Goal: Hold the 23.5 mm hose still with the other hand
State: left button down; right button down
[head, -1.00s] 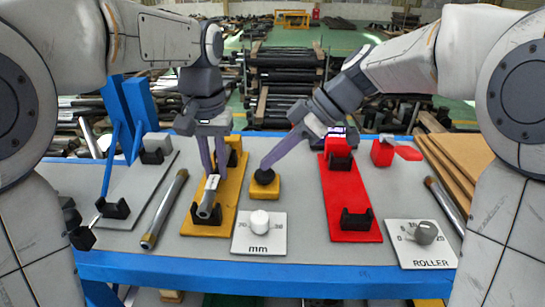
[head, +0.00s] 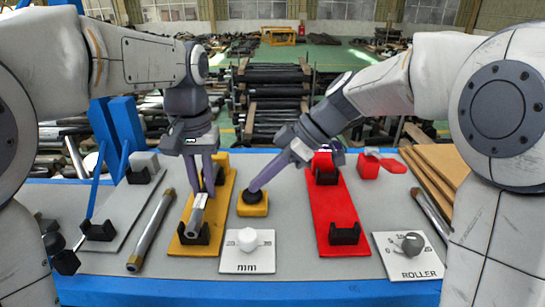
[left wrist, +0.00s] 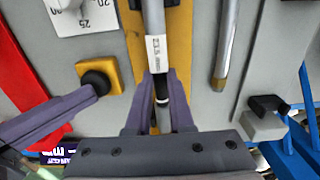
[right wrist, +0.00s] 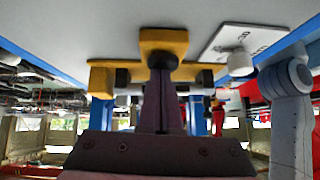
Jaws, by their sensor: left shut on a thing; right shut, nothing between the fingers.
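The 23.5 mm hose (head: 197,212), a grey tube, lies along the yellow stand (head: 222,200) over its black cradles. Its printed label shows in the left wrist view (left wrist: 156,52). My left gripper (head: 204,188) is shut on the hose between the cradles; its fingers (left wrist: 160,100) sit on both sides of it. My right gripper (head: 252,188) is shut and empty, its tips at the black knob (head: 253,197) on a small yellow block (head: 252,209). In the right wrist view the tips (right wrist: 161,76) appear to touch the knob (right wrist: 163,61).
A white mm dial plate (head: 235,264) stands in front of the yellow block. An empty red stand (head: 335,210) and a ROLLER dial plate (head: 398,268) are to the right. Another hose (head: 150,235) and a grey stand (head: 125,210) are to the left.

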pick_arm(q)
jog(key=shift+a+f, duration=0.1)
jog(key=shift+a, duration=0.05)
pick_arm(e)
jog(key=r, duration=0.4)
jog(key=shift+w+r, duration=0.1)
jog(key=shift+w, duration=0.1)
jog(key=v, duration=0.9)
jog(key=shift+d+r, duration=0.25)
pick_arm(q)
jog(key=c, duration=0.7)
grip_release()
jog(key=shift+w, duration=0.1)
